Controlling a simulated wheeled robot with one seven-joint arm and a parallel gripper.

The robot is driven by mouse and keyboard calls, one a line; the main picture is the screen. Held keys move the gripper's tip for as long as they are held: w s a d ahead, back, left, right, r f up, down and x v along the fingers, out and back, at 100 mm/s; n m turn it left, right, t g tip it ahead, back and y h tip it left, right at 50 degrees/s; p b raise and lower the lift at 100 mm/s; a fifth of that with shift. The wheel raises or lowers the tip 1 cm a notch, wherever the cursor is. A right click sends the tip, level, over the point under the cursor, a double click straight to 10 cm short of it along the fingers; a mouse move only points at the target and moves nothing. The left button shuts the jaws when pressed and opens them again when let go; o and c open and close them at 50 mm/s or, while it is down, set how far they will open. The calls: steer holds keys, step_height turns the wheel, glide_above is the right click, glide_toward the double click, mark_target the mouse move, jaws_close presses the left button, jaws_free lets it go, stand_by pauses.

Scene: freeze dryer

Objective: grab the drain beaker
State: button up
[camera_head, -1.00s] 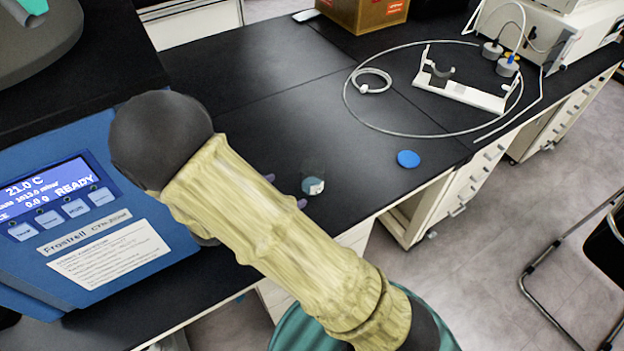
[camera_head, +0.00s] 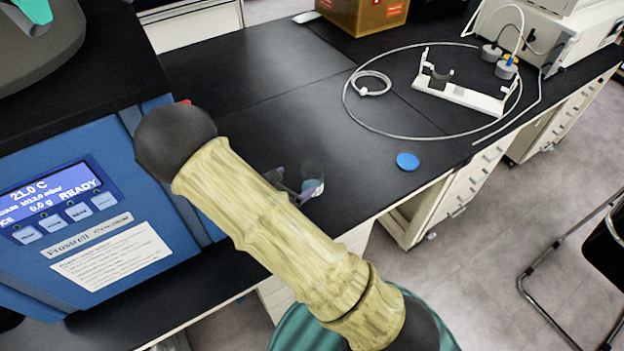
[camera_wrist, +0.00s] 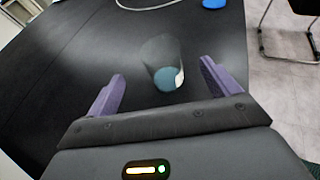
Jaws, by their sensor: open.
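The drain beaker (camera_head: 312,180) is a small clear cup with a bluish-teal and white patch, standing on the black bench near its front edge. It also shows in the wrist view (camera_wrist: 163,66), ahead of my gripper and roughly midway between the two purple fingers. My gripper (camera_wrist: 162,83) is open and empty, with the fingers spread wider than the beaker. In the head view my gripper (camera_head: 290,188) is mostly hidden behind my arm, its fingers just left of the beaker. I cannot tell whether a finger touches it.
The blue freeze dryer (camera_head: 100,215) with a lit display stands at left. A blue disc (camera_head: 407,161) lies right of the beaker. Behind are a white stand (camera_head: 460,92), looped tubing (camera_head: 372,84) and a cardboard box (camera_head: 362,12). The bench behind the beaker is clear.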

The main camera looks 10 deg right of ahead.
mark_target(318, 167)
steer(key=x, duration=0.4)
steer(key=shift+w+d+f, duration=0.1)
steer(key=shift+d, duration=0.05)
steer(key=shift+d+p, duration=0.1)
steer(key=shift+p, duration=0.25)
steer(key=p+x, duration=0.1)
steer(key=x, duration=0.4)
steer(key=shift+p, duration=0.3)
steer(key=c, duration=1.1)
